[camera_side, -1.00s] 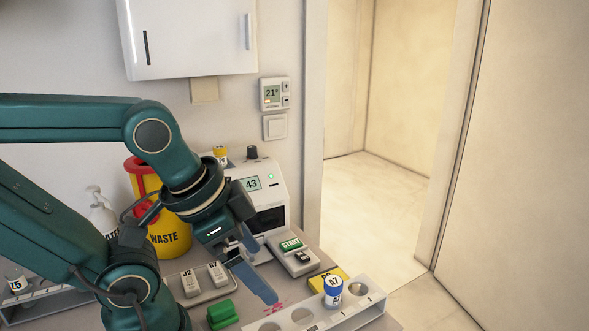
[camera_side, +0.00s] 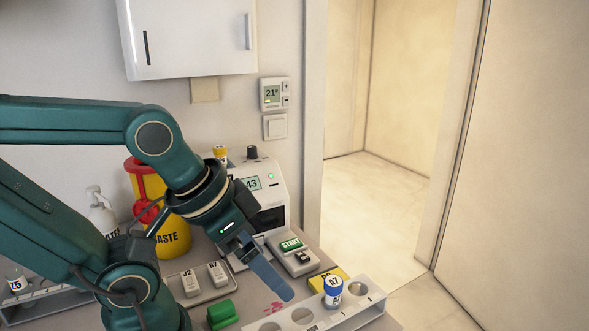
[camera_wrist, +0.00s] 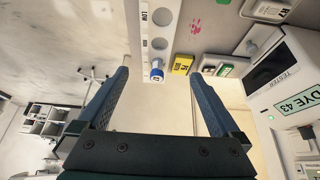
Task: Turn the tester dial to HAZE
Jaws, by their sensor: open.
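The white tester (camera_side: 267,178) stands against the back wall, with a lit display (camera_side: 252,184) partly covered by my wrist. A dark knob (camera_side: 252,152) stands on its top; I take it for the dial, and no HAZE mark is readable. In the wrist view the tester (camera_wrist: 282,50) is at the right edge, and its display (camera_wrist: 300,108) reads DYE 43. My gripper (camera_side: 268,272) hangs in front of the tester and below the knob, its fingers overlapping in the side view. In the wrist view my gripper (camera_wrist: 158,82) is open, with nothing held between the fingers.
A green START button box (camera_side: 291,245) sits beside the tester. A white rack (camera_side: 350,308) holds a blue-capped vial (camera_side: 333,291) near a yellow box (camera_side: 322,277). A green block (camera_side: 221,315), a grey tray (camera_side: 203,287) and a WASTE bin (camera_side: 172,236) are nearby.

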